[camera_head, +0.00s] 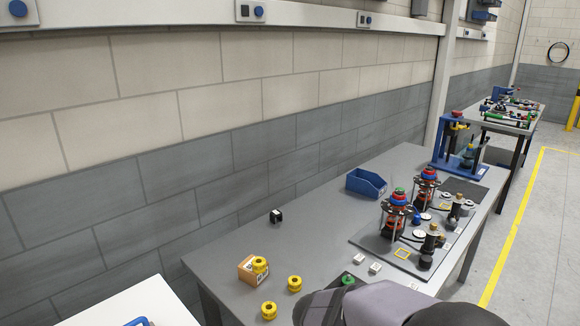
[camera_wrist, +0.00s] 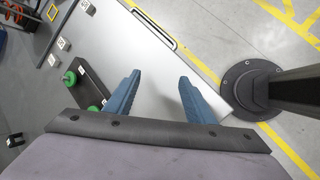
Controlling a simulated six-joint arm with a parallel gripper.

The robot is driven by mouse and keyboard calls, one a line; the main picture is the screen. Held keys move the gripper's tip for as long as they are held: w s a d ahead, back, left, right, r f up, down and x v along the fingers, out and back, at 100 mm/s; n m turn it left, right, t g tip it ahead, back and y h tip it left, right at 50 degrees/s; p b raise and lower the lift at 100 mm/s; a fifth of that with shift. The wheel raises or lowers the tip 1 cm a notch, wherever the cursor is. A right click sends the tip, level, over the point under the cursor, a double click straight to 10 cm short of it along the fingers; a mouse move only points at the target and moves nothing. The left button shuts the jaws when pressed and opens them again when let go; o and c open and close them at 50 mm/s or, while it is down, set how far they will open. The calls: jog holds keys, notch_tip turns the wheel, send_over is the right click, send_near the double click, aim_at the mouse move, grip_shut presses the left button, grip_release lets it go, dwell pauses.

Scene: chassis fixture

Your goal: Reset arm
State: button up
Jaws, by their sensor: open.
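My gripper (camera_wrist: 160,76) shows in the wrist view with its two blue fingers spread wide apart and nothing between them. The fingers are over a smooth pale grey surface (camera_wrist: 135,55). In the head view my grey arm enters at the bottom, over the front of the grey table (camera_head: 330,245), and the fingers are hidden. A dark tray with green-topped parts (camera_wrist: 88,88) lies to the left of the fingers in the wrist view, apart from them. One green part (camera_head: 347,279) also shows beside my arm in the head view.
Yellow parts (camera_head: 294,283) and a cardboard block (camera_head: 247,268) are at the table's front left. A blue bin (camera_head: 366,184) and a dark fixture plate (camera_head: 394,250) with tall assemblies stand farther back. A blue press (camera_head: 460,145) is at the far end. Floor is open at right.

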aim_at(260, 267)
jog(key=s+f+m+g+y, duration=0.2)
jog(key=s+m+y, duration=0.3)
jog(key=s+m, duration=1)
jog(key=shift+a+m+g+p, duration=0.15)
jog(key=shift+m+g+p, duration=0.15)
jog(key=shift+g, duration=0.5)
jog(key=shift+o, duration=0.6)
